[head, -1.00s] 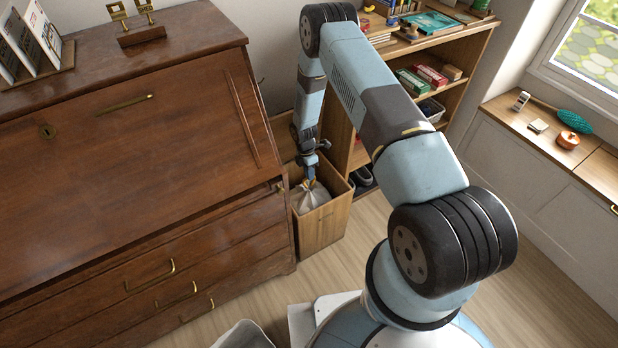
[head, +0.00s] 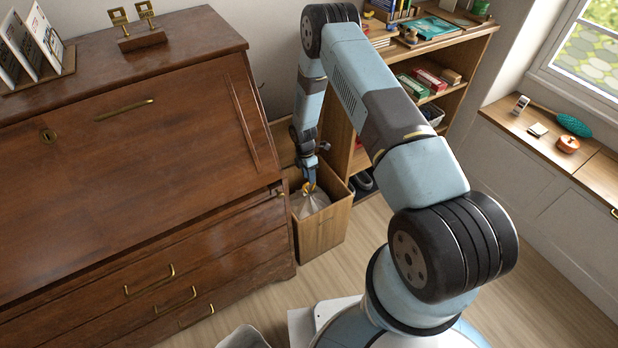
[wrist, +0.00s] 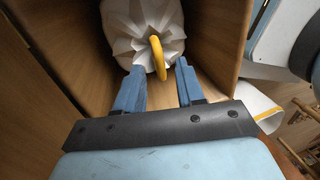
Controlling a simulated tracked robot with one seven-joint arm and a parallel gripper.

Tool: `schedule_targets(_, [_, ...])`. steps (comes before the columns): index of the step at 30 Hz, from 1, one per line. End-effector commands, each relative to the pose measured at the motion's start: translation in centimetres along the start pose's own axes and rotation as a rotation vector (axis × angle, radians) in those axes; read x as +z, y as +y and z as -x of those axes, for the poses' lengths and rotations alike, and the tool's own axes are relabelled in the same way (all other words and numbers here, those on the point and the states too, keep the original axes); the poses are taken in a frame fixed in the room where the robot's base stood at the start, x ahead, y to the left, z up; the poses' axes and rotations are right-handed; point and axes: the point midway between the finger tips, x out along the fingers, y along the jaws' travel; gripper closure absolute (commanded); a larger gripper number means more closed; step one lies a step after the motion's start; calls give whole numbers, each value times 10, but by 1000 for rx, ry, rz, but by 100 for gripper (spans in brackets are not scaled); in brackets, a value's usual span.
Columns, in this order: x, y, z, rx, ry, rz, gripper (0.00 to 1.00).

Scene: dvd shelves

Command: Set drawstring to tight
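A white bag (head: 312,203) with a gathered, pleated top sits inside an open wooden bin (head: 322,230). The bag also shows in the wrist view (wrist: 122,32), with a yellow drawstring loop (wrist: 158,58) standing up from the middle of its gathered neck. My gripper (wrist: 160,84) is open. Its two blue fingers are apart, one on each side of the loop's near end, and neither appears to touch it. In the head view my gripper (head: 309,188) points down into the bin, just over the bag's top, where a bit of yellow shows.
A brown wooden desk (head: 130,130) stands close on the left of the bin. A shelf unit (head: 440,95) with boxes stands behind and to the right. Bare floor (head: 385,235) lies to the right of the bin. The bin's walls stand close around the gripper.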

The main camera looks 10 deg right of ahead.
Motion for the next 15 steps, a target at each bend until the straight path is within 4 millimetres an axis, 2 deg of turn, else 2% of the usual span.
schedule_targets(15, [1,1,97,3,0,-2,62])
